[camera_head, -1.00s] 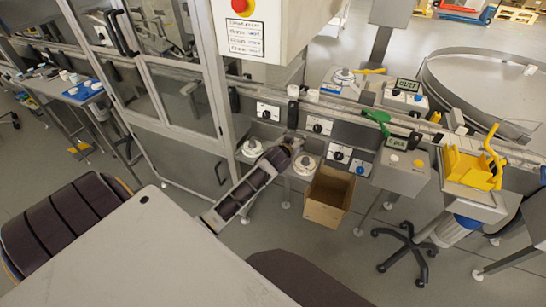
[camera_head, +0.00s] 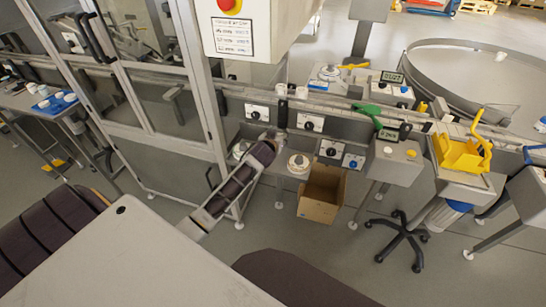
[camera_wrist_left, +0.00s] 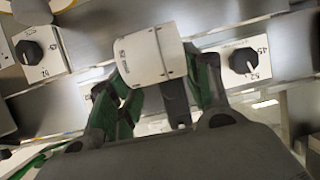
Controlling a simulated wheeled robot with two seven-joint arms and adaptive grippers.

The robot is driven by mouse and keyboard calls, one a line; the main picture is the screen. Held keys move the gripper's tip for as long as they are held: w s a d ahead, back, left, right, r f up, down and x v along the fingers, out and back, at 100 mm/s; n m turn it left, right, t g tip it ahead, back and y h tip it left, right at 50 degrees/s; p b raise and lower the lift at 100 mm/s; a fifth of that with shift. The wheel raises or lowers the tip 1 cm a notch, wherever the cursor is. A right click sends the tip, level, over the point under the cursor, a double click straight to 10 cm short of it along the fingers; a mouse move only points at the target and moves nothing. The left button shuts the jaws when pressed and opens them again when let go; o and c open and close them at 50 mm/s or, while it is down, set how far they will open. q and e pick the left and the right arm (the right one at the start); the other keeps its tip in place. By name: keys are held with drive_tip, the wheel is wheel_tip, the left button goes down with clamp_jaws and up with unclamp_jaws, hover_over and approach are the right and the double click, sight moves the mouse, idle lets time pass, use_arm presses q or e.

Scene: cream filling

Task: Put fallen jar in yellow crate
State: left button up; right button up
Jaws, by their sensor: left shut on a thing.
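My left arm reaches from the lower left in the head view. Its gripper (camera_head: 274,138) is in front of the conveyor's side panels, small and hard to make out there. In the left wrist view, the green-sided fingers (camera_wrist_left: 158,95) are shut on a white jar (camera_wrist_left: 150,52), which is tilted and carries small dark print. The held jar cannot be made out clearly in the head view. A yellow open container (camera_head: 460,154), perhaps the yellow crate, sits on a stand at the right, well away from my left gripper. My right gripper is not in view.
An open cardboard box (camera_head: 322,194) stands on the floor right of my left gripper. White jars (camera_head: 302,92) stand on the conveyor (camera_head: 340,108) behind it. A control box (camera_head: 394,162) and a wheeled stool base (camera_head: 405,240) lie towards the yellow container. A framed machine enclosure rises at left.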

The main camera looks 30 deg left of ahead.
use_arm(q)
drive_tip(key=shift+f, duration=0.5)
wheel_tip(320, 180, down, 5)
drive_tip(key=shift+f+b, duration=0.1)
drive_tip(key=shift+b, duration=0.25)
drive_tip(key=shift+f, duration=0.65)
drive_tip(key=shift+f+b, duration=0.35)
drive_tip(key=shift+f, duration=0.9)
drive_tip(key=o, duration=0.7)
drive_tip(key=shift+c, duration=0.2)
drive_tip(key=shift+o, duration=0.6)
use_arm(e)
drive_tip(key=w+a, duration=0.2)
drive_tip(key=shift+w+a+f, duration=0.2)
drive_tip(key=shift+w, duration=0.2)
